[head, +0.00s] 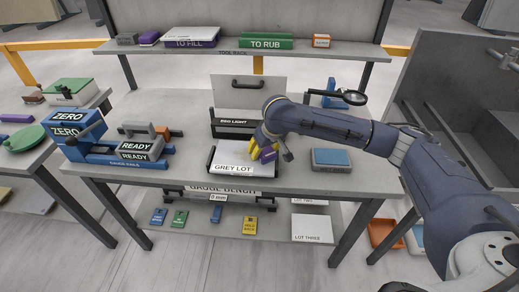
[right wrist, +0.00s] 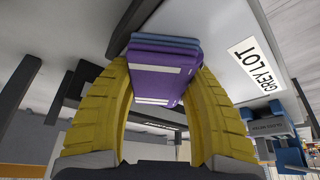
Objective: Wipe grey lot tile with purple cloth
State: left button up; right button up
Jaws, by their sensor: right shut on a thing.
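My right gripper (head: 264,153) has yellow fingers and is shut on the purple cloth (right wrist: 158,78). The cloth is a folded, layered pad with a bluish end, and it also shows between the fingers in the head view (head: 269,157). The gripper and cloth are over the right part of the grey lot tile (head: 229,156), a pale plate with a GREY LOT label at its front on the bench. In the right wrist view the cloth's far end meets the tile's pale face (right wrist: 225,30); I cannot tell whether it presses. My left gripper is not in view.
The EGG LIGHT box (head: 236,125) stands behind the tile. Blue READY and ZERO gauges (head: 90,140) stand left.

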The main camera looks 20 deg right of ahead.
aim_at(233, 151)
jog(key=shift+s+d, duration=0.2)
jog(key=shift+d, duration=0.2)
jog(key=shift+w+a, duration=0.5)
jog(key=shift+a, duration=0.65)
jog(key=shift+w+a, duration=0.55)
jog(key=shift+a, duration=0.65)
jog(key=shift+w+a, duration=0.5)
jog(key=shift+a, duration=0.65)
jog(key=shift+w+a+r, duration=0.15)
jog(key=shift+w+a, duration=0.2)
jog(key=shift+a, duration=0.35)
jog(key=shift+w+a+f, duration=0.15)
jog(key=shift+a+f, duration=0.1)
jog(key=shift+a, duration=0.1)
jog(key=shift+w+a, duration=0.25)
jog(key=shift+a, duration=0.4)
jog(key=r, duration=0.3)
jog(key=shift+w+a+r, duration=0.15)
jog(key=shift+w+a, duration=0.05)
jog(key=shift+a, duration=0.15)
jog(key=shift+r, duration=2.5)
